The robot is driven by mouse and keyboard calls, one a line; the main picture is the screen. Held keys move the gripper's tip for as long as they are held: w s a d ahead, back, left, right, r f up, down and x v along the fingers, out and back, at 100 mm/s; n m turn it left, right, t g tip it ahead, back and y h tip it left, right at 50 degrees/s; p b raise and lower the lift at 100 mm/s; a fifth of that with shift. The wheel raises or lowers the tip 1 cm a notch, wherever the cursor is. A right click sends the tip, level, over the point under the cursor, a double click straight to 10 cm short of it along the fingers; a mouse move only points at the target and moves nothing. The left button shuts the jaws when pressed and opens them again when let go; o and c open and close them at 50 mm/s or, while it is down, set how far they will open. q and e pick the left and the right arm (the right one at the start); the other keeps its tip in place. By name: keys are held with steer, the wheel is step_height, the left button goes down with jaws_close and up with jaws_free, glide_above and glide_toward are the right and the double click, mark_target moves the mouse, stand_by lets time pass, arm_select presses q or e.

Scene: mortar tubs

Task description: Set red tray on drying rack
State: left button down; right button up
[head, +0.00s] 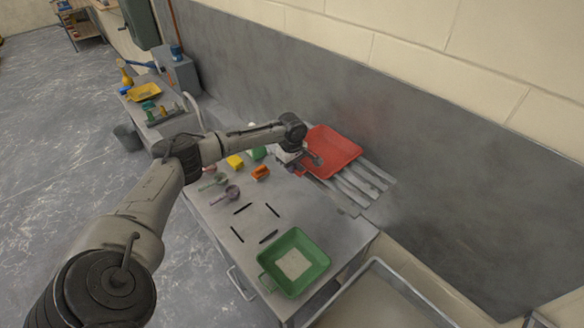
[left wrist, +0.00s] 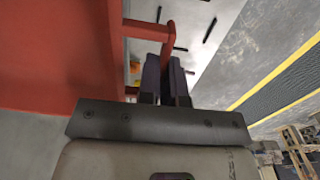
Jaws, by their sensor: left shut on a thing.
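The red tray (head: 334,150) is at the back of the bench, over the far part of the drying rack (head: 362,186), whose pale slats show in front of and right of it. I cannot tell whether the tray touches the slats. My left gripper (head: 312,160) is at the tray's near left edge. In the left wrist view the red tray (left wrist: 50,60) fills the left side, and my left gripper (left wrist: 168,75) is shut on its handle bar (left wrist: 150,31). My right gripper is not in view.
A green tub (head: 308,247) with pale contents stands at the bench's front right. Several dark strips (head: 268,237) lie left of it. Scoops (head: 231,192), a yellow block (head: 235,162) and an orange item (head: 260,173) sit near my arm. The grey wall (head: 420,130) rises behind the rack.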

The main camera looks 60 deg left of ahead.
arm_select(q)
steer(key=shift+f, duration=0.6)
steer(key=c, duration=1.3)
jaws_free()
steer(key=shift+f, duration=0.1)
